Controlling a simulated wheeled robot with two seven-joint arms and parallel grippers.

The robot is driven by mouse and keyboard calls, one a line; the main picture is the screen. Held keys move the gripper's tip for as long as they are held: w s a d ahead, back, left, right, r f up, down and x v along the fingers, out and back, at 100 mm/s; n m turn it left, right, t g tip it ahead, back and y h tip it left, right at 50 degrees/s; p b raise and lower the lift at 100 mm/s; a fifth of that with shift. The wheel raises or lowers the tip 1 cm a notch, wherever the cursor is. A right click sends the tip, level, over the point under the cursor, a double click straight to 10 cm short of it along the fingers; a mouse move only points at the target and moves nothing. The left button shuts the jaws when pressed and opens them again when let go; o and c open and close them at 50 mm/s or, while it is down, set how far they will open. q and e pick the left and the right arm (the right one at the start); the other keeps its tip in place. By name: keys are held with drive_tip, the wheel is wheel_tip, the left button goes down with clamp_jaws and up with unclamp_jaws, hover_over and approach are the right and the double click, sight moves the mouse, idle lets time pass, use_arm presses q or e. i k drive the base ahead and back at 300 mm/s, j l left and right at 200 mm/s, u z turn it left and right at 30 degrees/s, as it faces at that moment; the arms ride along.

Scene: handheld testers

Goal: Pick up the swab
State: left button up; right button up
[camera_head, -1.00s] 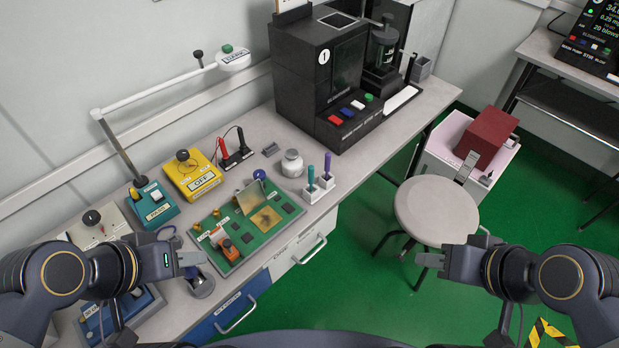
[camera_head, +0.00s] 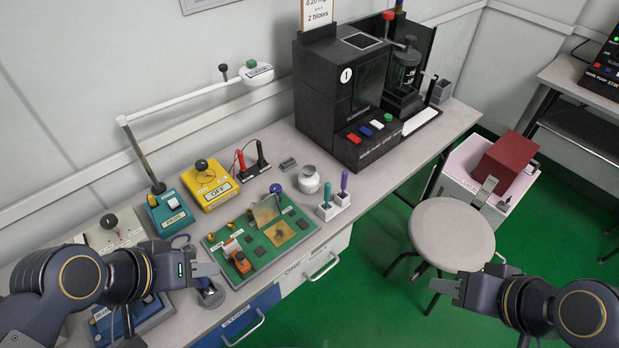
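Two upright tools stand in small white holders near the bench's front edge: one with a teal handle (camera_head: 326,194) and one with a purple handle (camera_head: 344,182). I cannot tell whether either is the swab; their lower ends are hidden in the holders. My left gripper (camera_head: 206,270) is over the front left of the bench, left of and apart from both tools. My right gripper (camera_head: 442,288) is beyond the bench over the floor, near the stool. No object shows in either gripper. Their finger gaps are too unclear to judge.
A green circuit board (camera_head: 262,257) lies left of the holders, with a white jar (camera_head: 309,180) just behind them. A black machine (camera_head: 325,95) stands at the back right. A round stool (camera_head: 452,235) stands in front of the bench. A lamp arm (camera_head: 195,105) spans the back left.

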sight(328, 184)
drive_tip(key=i+l+u, duration=0.1)
drive_tip(key=l, duration=0.35)
drive_tip(key=i+l+u, duration=0.15)
drive_tip(key=l, duration=0.25)
drive_tip(key=l+u, duration=0.1)
drive_tip(key=l, duration=0.35)
drive_tip(key=i+l+u, duration=0.1)
drive_tip(key=l, duration=0.35)
